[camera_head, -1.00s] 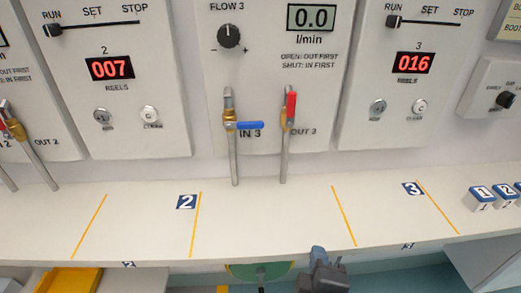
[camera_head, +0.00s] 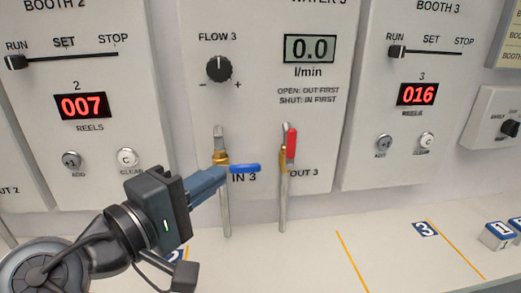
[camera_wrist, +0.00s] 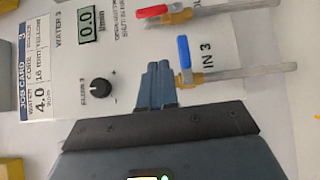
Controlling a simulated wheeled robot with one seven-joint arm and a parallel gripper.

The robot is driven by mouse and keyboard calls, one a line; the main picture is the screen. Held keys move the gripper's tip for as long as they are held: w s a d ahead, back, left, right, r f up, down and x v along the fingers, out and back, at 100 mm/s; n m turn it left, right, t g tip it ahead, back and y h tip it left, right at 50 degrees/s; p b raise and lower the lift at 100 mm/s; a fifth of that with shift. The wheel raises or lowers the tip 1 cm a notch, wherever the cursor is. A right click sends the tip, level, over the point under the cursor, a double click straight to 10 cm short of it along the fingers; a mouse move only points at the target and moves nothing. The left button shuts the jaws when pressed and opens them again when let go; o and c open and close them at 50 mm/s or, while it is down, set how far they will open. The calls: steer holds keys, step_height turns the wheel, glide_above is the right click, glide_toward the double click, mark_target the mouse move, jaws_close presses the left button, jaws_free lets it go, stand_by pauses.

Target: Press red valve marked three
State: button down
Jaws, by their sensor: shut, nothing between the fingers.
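The red valve handle (camera_head: 291,143) stands upright along the OUT 3 pipe (camera_head: 284,205) on the water 3 panel. In the wrist view the red handle (camera_wrist: 152,11) is at the top edge. The blue handle (camera_head: 245,169) of IN 3 lies crosswise to its pipe, left of the red one. It also shows in the wrist view (camera_wrist: 184,52). My gripper (camera_head: 222,174) is shut and empty, its fingertips close by the IN 3 valve and left of the red handle. In the wrist view the fingertips (camera_wrist: 157,66) are beside the blue handle; contact cannot be told.
The flow 3 knob (camera_head: 219,69) and a display (camera_head: 309,48) reading 0.0 are above the valves. Booth panels with sliders and buttons flank them. Numbered blocks (camera_head: 499,235) sit at the right of the shelf (camera_head: 310,250). The shelf below OUT 3 is clear.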

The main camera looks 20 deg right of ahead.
steer(key=shift+a+r+g, duration=0.3)
steer(key=shift+a+r, duration=0.15)
steer(key=shift+r, duration=0.05)
steer(key=p, duration=0.2)
glide_toward(291, 151)
steer(key=w+d+r, duration=0.1)
steer(key=w+d, duration=0.3)
steer(key=w, duration=0.1)
steer(key=shift+s+d, duration=0.3)
steer(key=shift+d, duration=0.15)
